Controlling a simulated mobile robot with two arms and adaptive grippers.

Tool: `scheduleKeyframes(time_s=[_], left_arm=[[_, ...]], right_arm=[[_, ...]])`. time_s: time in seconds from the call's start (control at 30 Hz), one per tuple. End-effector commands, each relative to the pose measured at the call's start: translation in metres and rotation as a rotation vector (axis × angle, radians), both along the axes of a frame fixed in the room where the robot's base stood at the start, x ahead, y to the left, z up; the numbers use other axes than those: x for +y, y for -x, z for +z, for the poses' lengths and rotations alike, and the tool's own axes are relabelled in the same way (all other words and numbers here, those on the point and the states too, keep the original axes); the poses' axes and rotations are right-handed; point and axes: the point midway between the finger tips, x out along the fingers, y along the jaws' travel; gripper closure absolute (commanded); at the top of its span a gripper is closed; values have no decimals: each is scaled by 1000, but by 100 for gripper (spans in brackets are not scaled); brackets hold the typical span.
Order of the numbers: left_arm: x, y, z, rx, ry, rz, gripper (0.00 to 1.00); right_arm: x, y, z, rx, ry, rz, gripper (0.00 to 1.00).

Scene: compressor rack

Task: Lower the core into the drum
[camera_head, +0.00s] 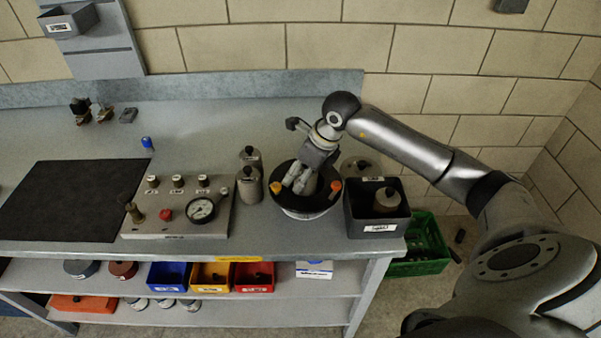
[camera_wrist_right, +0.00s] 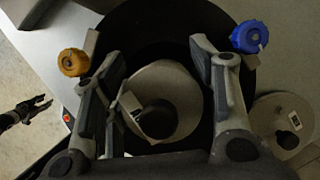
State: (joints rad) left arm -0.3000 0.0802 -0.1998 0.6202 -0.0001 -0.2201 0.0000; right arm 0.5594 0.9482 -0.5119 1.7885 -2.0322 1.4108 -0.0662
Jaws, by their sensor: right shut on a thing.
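The drum (camera_head: 303,211) stands near the bench's front edge, a pale body with a wide black rim. My right gripper (camera_head: 305,183) points down over its middle. In the right wrist view the core (camera_wrist_right: 170,85), a pale round piece with a dark knob and a white label, sits between the two fingers, which are shut on it. The drum's black rim (camera_wrist_right: 165,25) surrounds it in that view. I cannot tell how deep the core is. My left gripper (camera_wrist_right: 30,110) seems to show, small and with fingers apart, at the wrist view's left edge; it is outside the head view.
An orange knob (camera_wrist_right: 74,62) and a blue knob (camera_wrist_right: 249,36) sit on the drum's rim. Grey canisters (camera_head: 249,187) stand close left, a dark bin (camera_head: 378,227) close right. A gauge panel (camera_head: 178,212) and black mat (camera_head: 72,200) lie further left.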

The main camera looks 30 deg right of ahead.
Motion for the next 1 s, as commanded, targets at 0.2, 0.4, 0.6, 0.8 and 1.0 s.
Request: scheduleKeyframes(time_s=[0.2, 0.4, 0.6, 0.8, 1.0], left_arm=[[0, 0, -6, 0, 0, 0, 60], [0, 0, -5, 0, 0, 0, 60], [0, 0, -4, 0, 0, 0, 60], [0, 0, -4, 0, 0, 0, 60], [0, 0, -7, 0, 0, 0, 60]], right_arm=[[0, 0, -6, -2, 0, 1, 80], [0, 0, -4, -2, 0, 1, 80], [0, -1, 1, -2, 0, 0, 80], [0, 0, 1, -2, 0, 0, 80], [0, 0, -2, -2, 0, 1, 80]])
